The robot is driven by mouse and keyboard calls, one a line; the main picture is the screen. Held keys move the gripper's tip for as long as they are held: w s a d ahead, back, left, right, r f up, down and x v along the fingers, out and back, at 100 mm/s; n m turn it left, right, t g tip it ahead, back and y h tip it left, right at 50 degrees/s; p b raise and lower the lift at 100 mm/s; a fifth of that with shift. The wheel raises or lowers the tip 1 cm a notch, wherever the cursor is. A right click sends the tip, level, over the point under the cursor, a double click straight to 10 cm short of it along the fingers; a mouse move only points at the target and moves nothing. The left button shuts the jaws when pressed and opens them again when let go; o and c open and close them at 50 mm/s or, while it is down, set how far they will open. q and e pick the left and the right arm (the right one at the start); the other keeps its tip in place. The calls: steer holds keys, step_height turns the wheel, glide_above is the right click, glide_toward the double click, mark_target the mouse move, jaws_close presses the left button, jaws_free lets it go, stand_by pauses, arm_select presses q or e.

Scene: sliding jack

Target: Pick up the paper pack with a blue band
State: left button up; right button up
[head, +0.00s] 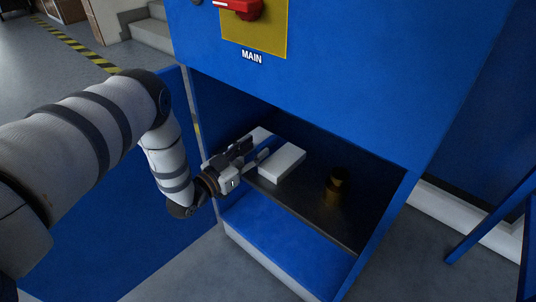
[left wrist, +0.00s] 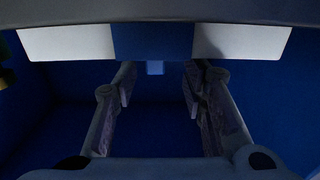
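The paper pack (head: 284,163) is a white block with a blue band around its middle, lying on the dark shelf inside the blue cabinet. In the left wrist view the pack (left wrist: 68,43) spans the top, with its blue band near the centre. My left gripper (head: 247,152) is at the pack's near left side. In the left wrist view my left gripper's fingers (left wrist: 157,80) are apart, with nothing held between them. The fingertips point at the banded middle; I cannot tell whether they touch it. My right gripper is in neither view.
A brass-coloured cylinder (head: 335,184) stands on the shelf (head: 302,209) right of the pack. The cabinet's upper front (head: 340,75), with a red switch (head: 240,8), overhangs the opening. The open blue door (head: 150,215) is at the left.

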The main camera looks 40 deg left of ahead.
mark_target(258, 149)
arm_select(q)
steer(key=w, duration=0.1)
steer(key=w+b, duration=0.1)
steer(key=w, duration=0.1)
steer(key=shift+w+d+f, duration=0.1)
steer(key=shift+d, duration=0.25)
steer(key=shift+w, duration=0.3)
jaws_close()
